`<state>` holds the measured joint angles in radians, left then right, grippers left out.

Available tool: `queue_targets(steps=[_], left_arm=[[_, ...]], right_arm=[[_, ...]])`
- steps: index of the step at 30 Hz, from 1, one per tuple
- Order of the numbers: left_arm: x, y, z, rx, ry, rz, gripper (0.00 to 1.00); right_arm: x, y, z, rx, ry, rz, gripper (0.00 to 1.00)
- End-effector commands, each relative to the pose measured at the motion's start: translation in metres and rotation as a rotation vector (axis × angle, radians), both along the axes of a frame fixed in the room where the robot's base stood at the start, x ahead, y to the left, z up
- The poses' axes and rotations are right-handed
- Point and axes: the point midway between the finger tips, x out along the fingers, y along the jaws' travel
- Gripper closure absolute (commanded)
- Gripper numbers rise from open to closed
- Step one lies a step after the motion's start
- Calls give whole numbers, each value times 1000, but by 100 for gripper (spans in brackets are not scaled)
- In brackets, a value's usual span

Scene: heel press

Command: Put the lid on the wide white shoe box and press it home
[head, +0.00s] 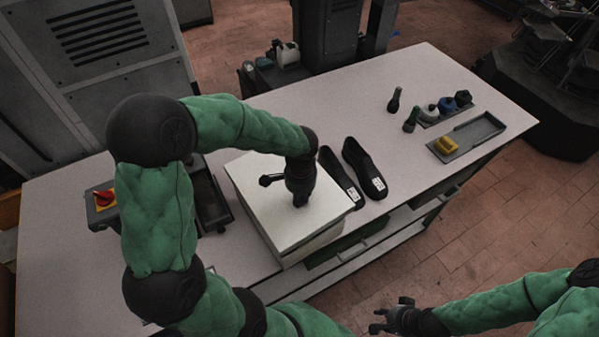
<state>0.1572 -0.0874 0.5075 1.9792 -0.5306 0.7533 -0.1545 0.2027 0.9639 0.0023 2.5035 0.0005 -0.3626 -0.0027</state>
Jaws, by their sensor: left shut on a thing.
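The wide white shoe box (312,249) stands near the front edge of the light table, left of the middle. Its white lid (255,188) lies over its top and roughly lines up with it. A seam shows along the front sides, but I cannot tell whether the lid is fully down. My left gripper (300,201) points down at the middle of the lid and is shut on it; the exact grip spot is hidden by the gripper. My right gripper (381,318) is open and empty, off the table's front edge at bottom right.
Two black shoes (364,166) with white tags lie just right of the box. Further right are brushes (411,119), small bottles (446,105) and a tray (479,132) with a yellow sponge (447,144). A red-knobbed switch box (104,198) and dark fixture (209,200) stand left.

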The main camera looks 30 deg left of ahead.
Motion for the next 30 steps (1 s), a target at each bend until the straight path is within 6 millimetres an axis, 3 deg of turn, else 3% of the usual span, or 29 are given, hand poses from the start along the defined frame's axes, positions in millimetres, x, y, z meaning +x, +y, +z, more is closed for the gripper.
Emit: queue_targets(steps=[19,30], left_arm=[[0,0,-35,0,0,1,99],[0,0,-38,0,0,0,99]], right_arm=[[0,0,-26,0,0,0,68],[0,0,-28,0,0,0,68]])
